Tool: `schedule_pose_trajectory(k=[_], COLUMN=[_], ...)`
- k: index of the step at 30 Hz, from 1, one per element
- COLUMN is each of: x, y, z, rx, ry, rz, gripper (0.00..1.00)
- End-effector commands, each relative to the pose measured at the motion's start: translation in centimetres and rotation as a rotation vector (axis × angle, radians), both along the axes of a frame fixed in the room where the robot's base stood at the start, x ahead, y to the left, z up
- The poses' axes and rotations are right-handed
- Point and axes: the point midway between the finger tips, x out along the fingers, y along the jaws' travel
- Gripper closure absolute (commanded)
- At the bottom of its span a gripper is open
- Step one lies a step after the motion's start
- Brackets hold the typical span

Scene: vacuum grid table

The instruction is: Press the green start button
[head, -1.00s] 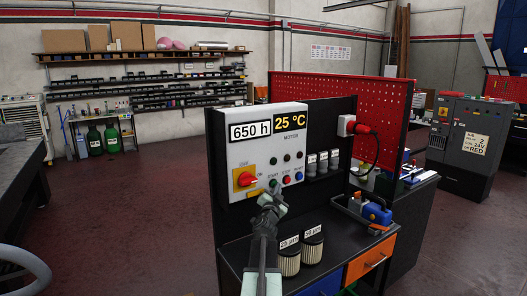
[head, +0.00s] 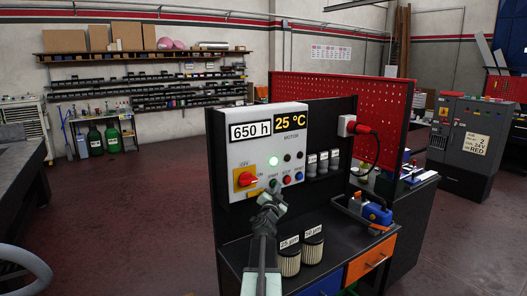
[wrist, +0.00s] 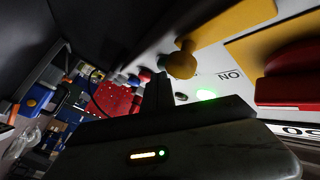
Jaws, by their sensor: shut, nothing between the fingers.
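The grey control panel (head: 240,160) stands on the black bench, with a red rotary switch (head: 245,179) on a yellow plate at its left. A round lamp (head: 273,161) on the panel glows green; its glow also shows in the wrist view (wrist: 206,95). My gripper (head: 268,194) is shut and empty, its tip in front of the panel just below the START label. In the wrist view my dark finger (wrist: 162,92) reaches close to the panel face.
A red stop button (head: 286,180) and a blue button (head: 299,176) sit right of my gripper. Two labelled filters (head: 300,253) stand on the bench below. A red plug with a cable (head: 362,130) is at the right.

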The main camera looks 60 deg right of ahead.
Motion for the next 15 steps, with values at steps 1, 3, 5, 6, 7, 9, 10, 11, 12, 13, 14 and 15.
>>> schedule_pose_trajectory(k=[1,3,5,6,7,9,10,11,12,13,14,15], x=[-0.2,-0.4,-0.5,-0.4,-0.4,-0.4,-0.5,-0.5,-0.8,-1.0,-1.3,-1.7], y=[0.2,0.4,0.4,0.4,0.4,0.3,0.4,0.4,0.6,0.7,0.9,1.2], z=[-0.1,-0.1,-0.1,-0.1,-0.1,-0.1,-0.1,-0.1,-0.1,-0.1,-0.1,-0.1], rx=[0.001,0.001,0.001,0.001,0.001,0.001,0.001,0.001,0.001,0.001,0.0,0.0], ry=[0.0,0.0,0.0,0.0,0.0,0.0,0.0,0.0,0.0,0.0,0.001,0.0], rz=[0.002,0.002,0.002,0.002,0.002,0.002,0.001,0.001,0.001,0.001,0.0,0.0], gripper=[1.0,1.0,1.0,1.0,1.0,1.0,1.0,1.0,1.0,1.0,1.0,1.0])
